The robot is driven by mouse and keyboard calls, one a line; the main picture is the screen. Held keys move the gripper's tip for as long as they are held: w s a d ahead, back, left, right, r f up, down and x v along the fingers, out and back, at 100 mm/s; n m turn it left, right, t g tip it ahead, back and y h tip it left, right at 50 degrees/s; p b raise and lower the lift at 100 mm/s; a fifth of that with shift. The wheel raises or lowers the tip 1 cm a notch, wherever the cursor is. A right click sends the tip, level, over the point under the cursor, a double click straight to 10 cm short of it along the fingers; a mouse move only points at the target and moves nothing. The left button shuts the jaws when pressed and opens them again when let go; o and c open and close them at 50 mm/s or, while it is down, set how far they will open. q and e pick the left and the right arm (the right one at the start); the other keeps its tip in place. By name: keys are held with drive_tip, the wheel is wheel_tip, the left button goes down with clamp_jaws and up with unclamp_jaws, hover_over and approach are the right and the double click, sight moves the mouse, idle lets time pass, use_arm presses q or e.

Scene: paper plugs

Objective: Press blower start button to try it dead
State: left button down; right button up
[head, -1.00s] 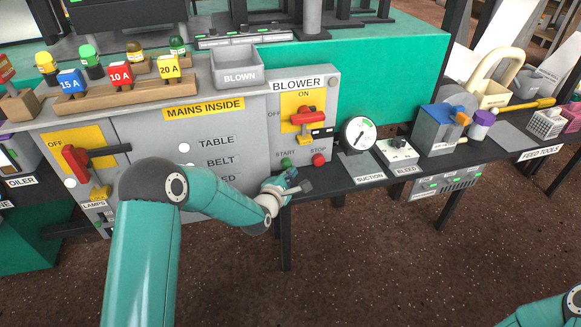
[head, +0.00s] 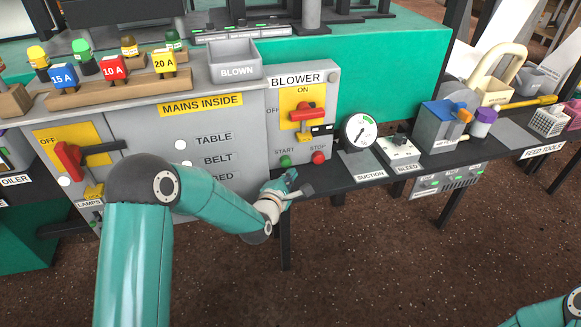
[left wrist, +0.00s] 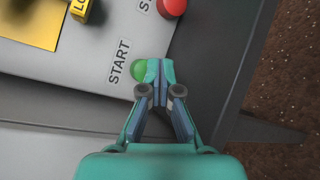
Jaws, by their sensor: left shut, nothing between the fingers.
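The blower box (head: 310,110) has a green START button (head: 286,161) and a red STOP button (head: 319,157) low on its face. Above them a red switch handle (head: 303,115) sits on a yellow plate by the ON mark. My left gripper (head: 291,175) is shut and empty just below the START button. In the left wrist view the shut fingertips (left wrist: 159,64) overlap the right edge of the green button (left wrist: 140,70); I cannot tell whether they touch it. The red button (left wrist: 172,6) is above. My right arm shows at the lower right; its gripper is out of view.
Left of the blower box stands the grey MAINS INSIDE cabinet (head: 215,130) with a red lever (head: 68,160). A suction gauge (head: 360,131) and a bleed block (head: 398,150) stand to the right on the dark bench. The floor in front is clear.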

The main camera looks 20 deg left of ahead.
use_arm(q)
drive_tip(key=shift+s+d+f, duration=0.1)
drive_tip(key=shift+s+d, duration=0.6)
drive_tip(key=shift+s, duration=0.2)
